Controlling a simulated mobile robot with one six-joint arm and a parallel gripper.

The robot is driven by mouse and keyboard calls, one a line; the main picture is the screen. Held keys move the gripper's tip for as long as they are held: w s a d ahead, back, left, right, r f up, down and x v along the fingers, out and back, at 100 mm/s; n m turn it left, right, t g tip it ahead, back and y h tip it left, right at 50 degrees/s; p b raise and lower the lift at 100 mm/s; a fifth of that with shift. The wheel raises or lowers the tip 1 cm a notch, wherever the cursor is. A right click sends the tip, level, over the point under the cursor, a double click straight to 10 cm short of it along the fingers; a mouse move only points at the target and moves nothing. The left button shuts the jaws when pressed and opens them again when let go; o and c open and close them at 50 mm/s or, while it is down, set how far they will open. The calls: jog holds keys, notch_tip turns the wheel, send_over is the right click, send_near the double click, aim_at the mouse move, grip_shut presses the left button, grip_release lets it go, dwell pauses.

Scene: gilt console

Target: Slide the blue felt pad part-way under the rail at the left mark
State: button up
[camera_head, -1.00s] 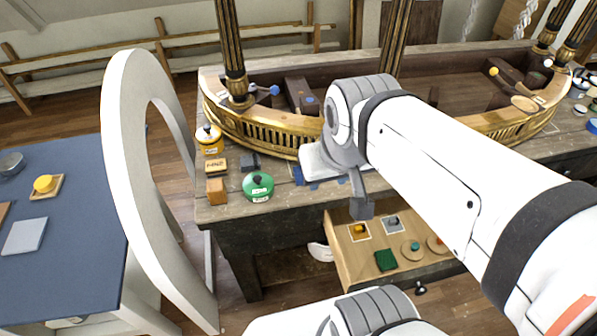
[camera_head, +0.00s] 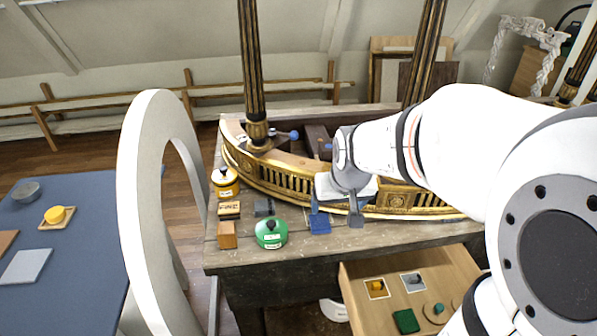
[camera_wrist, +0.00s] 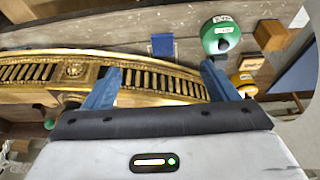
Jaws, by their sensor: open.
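The blue felt pad (camera_head: 319,224) lies flat on the worn wooden top, in front of the gilt rail (camera_head: 293,184) and to the right of the green round pot. It also shows in the wrist view (camera_wrist: 162,44), apart from the rail. My gripper (camera_head: 337,213) is over the top by the rail, its fingers apart. In the wrist view my gripper (camera_wrist: 160,75) has one blue-grey finger on each side, with the rail (camera_wrist: 150,78) running behind them and nothing held. The pad appears beyond the fingertips, between their lines.
A green pot (camera_head: 271,233), a wooden cube (camera_head: 227,235), a dark block (camera_head: 264,207), a lettered block (camera_head: 229,210) and a yellow pot (camera_head: 225,182) crowd the left end. An open drawer (camera_head: 440,268) juts out below. A white arch (camera_head: 130,215) stands at the left.

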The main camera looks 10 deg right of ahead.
jog(key=b, duration=0.4)
send_near(320, 224)
jog(key=shift+d+f, duration=0.1)
jog(key=shift+f, duration=0.2)
jog(key=shift+s, duration=0.1)
jog(key=shift+p+x, duration=0.7)
jog(key=shift+x, duration=3.2)
jog(key=shift+c, duration=0.2)
jog(key=c, duration=1)
